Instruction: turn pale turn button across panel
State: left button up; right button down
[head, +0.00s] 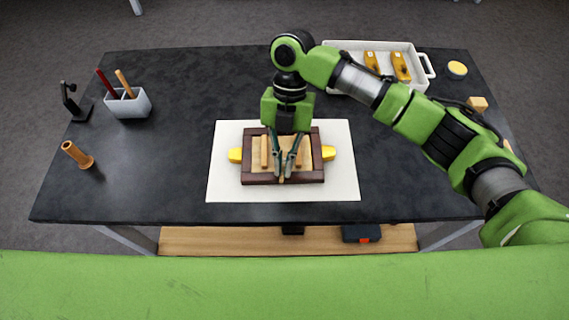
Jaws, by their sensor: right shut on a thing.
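A dark brown wooden frame (248,171) lies on a white mat, with a light wood panel (281,145) inside it. Two pale upright strips, a left one (264,151) and a right one (304,152), stand on the panel. My right gripper (283,177) points down over the frame's near rail. Its fingers are closed on a small pale piece at that rail, which looks like the pale turn button (282,181). The fingers hide most of it, so its angle cannot be told. My left gripper is not in view.
The white mat (225,185) has bare margins. A white tray (427,68) with yellow tools is at back right.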

jog(key=shift+a+n, duration=0.1)
jog(key=shift+n, duration=0.6)
jog(key=shift+h, duration=0.3)
jog(key=c, duration=2.2)
grip_release()
jog(key=v, duration=1.2)
jog(key=shift+r, duration=0.1)
